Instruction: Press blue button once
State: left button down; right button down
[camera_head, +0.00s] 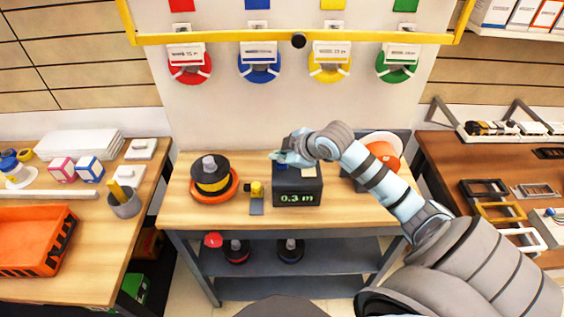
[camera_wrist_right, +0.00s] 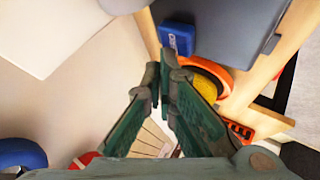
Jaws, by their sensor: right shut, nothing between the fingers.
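A black box (camera_head: 297,189) with a green "0.3 m" readout stands on the middle table. A small blue patch, apparently the blue button (camera_head: 281,166), shows on its top beneath my right gripper. In the right wrist view a blue block with pale lettering, apparently the same button (camera_wrist_right: 177,38), sits beside a dark grey surface. My right gripper (camera_head: 276,156) is shut and empty over the back left part of the box. Its fingertips (camera_wrist_right: 164,68) are close to the blue block in the wrist view; I cannot tell whether they touch. My left gripper is not in view.
A yellow and black spool on an orange one (camera_head: 212,178) and a small yellow device (camera_head: 256,195) stand left of the box. An orange and white spool (camera_head: 384,150) is behind my right arm.

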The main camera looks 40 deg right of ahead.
aim_at(280, 165)
jog(key=shift+f, duration=0.55)
dwell(0.7)
jog(key=shift+r+p, duration=0.95)
jog(key=shift+p, duration=0.05)
notch_tip(280, 165, up, 3)
jog(key=p, duration=0.3)
jog(key=shift+f, duration=0.2)
notch_tip(280, 165, up, 3)
jog(key=shift+f+p, duration=0.15)
jog(key=shift+p, duration=1.05)
jog(key=shift+f, duration=0.15)
